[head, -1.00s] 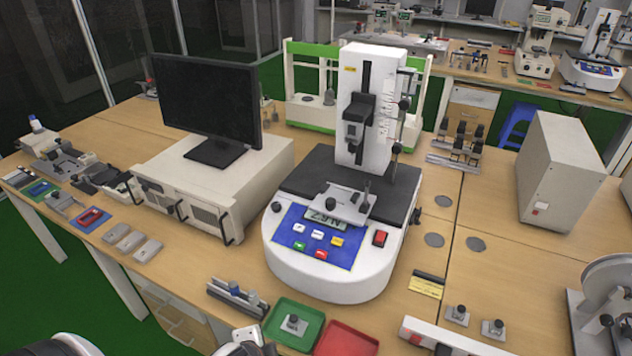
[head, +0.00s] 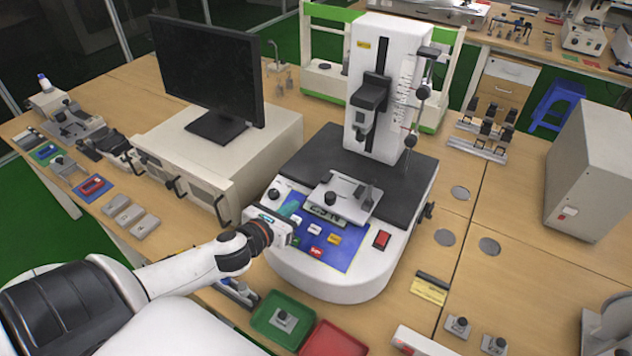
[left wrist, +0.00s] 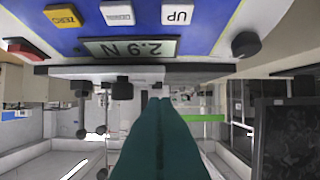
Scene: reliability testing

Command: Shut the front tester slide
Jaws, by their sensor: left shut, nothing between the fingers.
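The front tester (head: 330,275) is a white machine with a black deck and a blue button panel. Its grey metal slide (head: 348,198) juts forward over the panel, with a black knob on its front. In the left wrist view, which is upside down, the slide's front edge (left wrist: 200,71) runs across the middle, by the display reading 2.9 N (left wrist: 130,48). My left gripper (head: 291,208) is over the panel's left part, just left of the slide. Its teal fingers (left wrist: 160,103) are shut together and empty. Contact with the slide cannot be told. My right gripper is out of view.
A monitor (head: 210,75) stands on a beige box (head: 255,150) left of the tester. A green tray (head: 262,326) and a red tray (head: 335,340) lie in front. A grey box (head: 592,170) stands at the right.

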